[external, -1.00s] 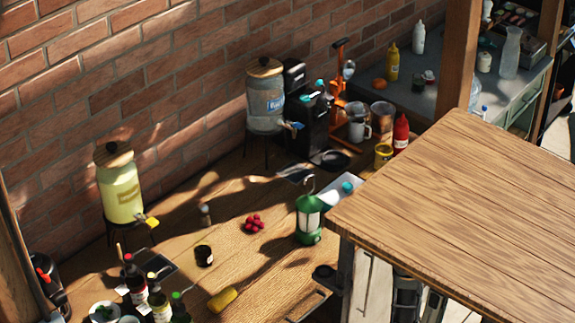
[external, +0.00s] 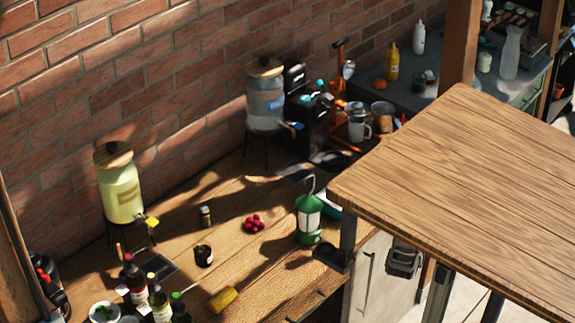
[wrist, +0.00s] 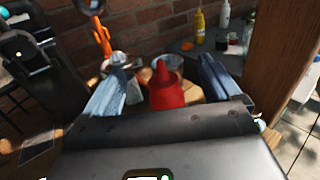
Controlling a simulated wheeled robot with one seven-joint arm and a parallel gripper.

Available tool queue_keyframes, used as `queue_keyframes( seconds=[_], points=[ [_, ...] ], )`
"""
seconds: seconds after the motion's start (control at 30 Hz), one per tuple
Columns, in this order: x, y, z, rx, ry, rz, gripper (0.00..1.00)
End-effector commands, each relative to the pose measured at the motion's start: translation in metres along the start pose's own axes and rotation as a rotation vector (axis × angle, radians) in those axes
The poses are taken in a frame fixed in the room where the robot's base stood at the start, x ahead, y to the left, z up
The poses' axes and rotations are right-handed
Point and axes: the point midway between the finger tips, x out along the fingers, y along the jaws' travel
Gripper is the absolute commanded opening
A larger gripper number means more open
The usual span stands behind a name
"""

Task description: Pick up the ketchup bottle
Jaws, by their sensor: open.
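The red ketchup bottle (wrist: 166,92) stands upright in the wrist view, its pointed nozzle up, between the two fingers of my gripper (wrist: 164,78). The fingers are spread wide, with a gap visible on each side of the bottle. The bottle's lower part is hidden behind the dark gripper body. In the external view I cannot make out the bottle or my gripper; the large wooden top (external: 455,185) covers that area.
A silver jug (external: 358,122) and jars stand close by on the counter. A yellow bottle (wrist: 199,24) and a white bottle (wrist: 225,14) stand behind. A wooden post (wrist: 270,58) rises at the right. A green lantern (external: 308,219) stands farther left.

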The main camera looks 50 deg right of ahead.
Motion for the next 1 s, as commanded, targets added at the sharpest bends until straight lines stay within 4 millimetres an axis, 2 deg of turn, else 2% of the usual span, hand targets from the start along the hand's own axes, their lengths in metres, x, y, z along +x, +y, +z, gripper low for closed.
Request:
queue_keyframes(
  seconds=[0.17, 0.5, 0.6, 0.87, 1.0],
  points=[
    [0.001, 0.001, -0.021, 0.025, 0.007, 0.008, 0.90],
    [0.001, 0.002, -0.085, 0.022, 0.005, 0.006, 0.90],
    [0.017, 0.002, -0.079, 0.019, 0.002, 0.007, 0.90],
    [0.035, 0.002, -0.079, 0.019, 0.002, 0.006, 0.90],
    [0.056, 0.002, -0.078, 0.018, 0.002, 0.006, 0.90]
  ],
)
